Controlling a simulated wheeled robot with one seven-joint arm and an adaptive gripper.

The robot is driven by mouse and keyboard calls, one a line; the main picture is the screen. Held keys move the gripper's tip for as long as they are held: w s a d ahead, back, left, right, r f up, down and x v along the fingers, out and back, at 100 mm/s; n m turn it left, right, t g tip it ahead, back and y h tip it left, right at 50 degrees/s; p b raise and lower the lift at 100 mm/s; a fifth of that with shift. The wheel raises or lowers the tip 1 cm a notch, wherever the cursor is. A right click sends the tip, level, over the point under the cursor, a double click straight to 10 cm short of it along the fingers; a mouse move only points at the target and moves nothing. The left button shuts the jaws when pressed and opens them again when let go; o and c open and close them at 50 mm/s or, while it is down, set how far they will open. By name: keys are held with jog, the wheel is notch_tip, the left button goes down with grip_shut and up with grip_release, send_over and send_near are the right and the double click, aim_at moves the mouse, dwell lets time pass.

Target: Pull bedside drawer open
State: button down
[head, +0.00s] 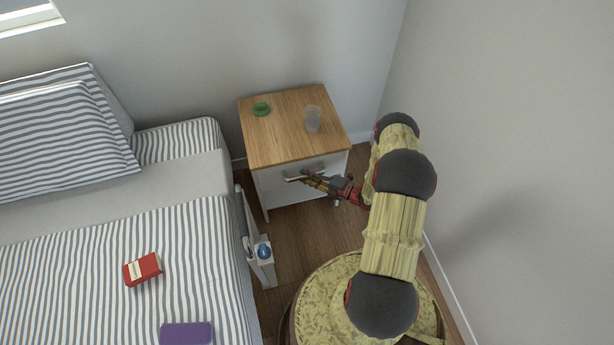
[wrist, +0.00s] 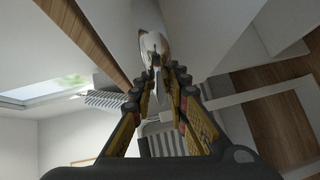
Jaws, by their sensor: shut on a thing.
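The bedside table (head: 285,143) has a wooden top and a white front, and stands against the back wall beside the bed. The white drawer front (head: 272,184) carries a metal bar handle (head: 291,179), which also shows as a pale, shiny bar in the wrist view (wrist: 151,42). My gripper (head: 308,178) reaches in from the right, and its fingertips are shut on the handle. In the wrist view my gripper (wrist: 166,78) has its fingers converging at the bar. The fingers hide part of the handle. I cannot tell if the drawer stands slightly out.
A green dish (head: 261,109) and a clear glass (head: 312,119) stand on the tabletop. The striped bed (head: 130,240) is at the left, with a red box (head: 142,269) and a purple item (head: 186,334). A white bedside holder (head: 262,268) narrows the floor (head: 300,235) before the drawer.

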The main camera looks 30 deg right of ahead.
dwell(0.6)
jog(key=s+a+p, duration=0.1)
jog(key=s+a, duration=0.1)
jog(key=s, duration=0.8)
jog(key=s+a+p, duration=0.1)
jog(key=s+a, duration=0.2)
jog(key=s, duration=0.6)
jog(key=shift+s+a, duration=0.35)
jog(key=c, duration=1.8)
grip_release()
jog(key=shift+o, duration=0.4)
jog(key=shift+d, duration=0.15)
jog(key=v, duration=1.2)
